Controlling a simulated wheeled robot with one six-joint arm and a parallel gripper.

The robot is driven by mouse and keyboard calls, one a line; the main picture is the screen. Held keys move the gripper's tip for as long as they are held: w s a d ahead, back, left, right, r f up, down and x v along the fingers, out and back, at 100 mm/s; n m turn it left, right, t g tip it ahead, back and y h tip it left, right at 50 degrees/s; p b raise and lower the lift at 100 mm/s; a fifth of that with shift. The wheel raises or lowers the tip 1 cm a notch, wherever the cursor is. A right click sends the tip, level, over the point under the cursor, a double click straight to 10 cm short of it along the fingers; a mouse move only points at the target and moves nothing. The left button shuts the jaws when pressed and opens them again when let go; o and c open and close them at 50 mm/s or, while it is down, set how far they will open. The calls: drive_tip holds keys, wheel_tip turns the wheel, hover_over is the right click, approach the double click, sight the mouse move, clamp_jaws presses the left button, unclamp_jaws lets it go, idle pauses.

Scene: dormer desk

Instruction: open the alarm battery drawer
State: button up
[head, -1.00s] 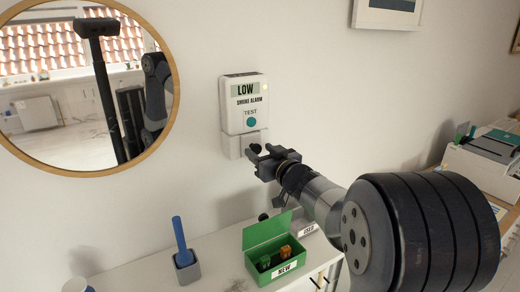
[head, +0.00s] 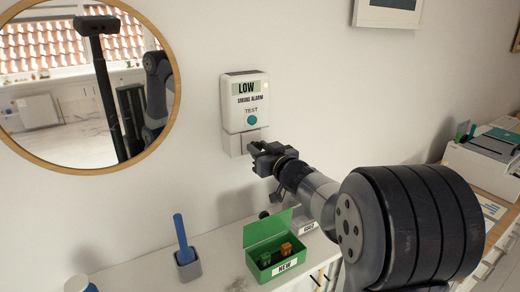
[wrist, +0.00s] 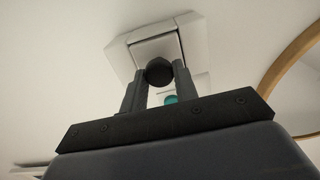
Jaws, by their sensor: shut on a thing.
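The white smoke alarm (head: 244,97) hangs on the wall with a LOW sign and a teal TEST button. Its battery drawer (head: 233,145) is the small white block at the bottom, partly covered by my gripper (head: 258,149). In the wrist view the drawer face (wrist: 157,48) shows with a round black knob (wrist: 159,70) on it. My gripper (wrist: 158,73) has its two fingers on either side of this knob, shut on it.
Below, a white shelf holds an open green box (head: 277,262) labelled NEW with batteries inside, a grey holder with a blue stick (head: 182,240), and a USED label (head: 307,228). A round mirror (head: 88,84) hangs at left; a printer-like machine (head: 487,155) stands at right.

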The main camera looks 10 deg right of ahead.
clamp_jaws()
drive_tip(key=p+v, duration=0.1)
drive_tip(key=v, duration=0.6)
drive_tip(key=shift+s, duration=0.2)
drive_tip(key=o, duration=1)
unclamp_jaws()
drive_tip(key=shift+s+d, duration=0.1)
drive_tip(key=v, duration=1)
drive_tip(key=shift+s, duration=0.3)
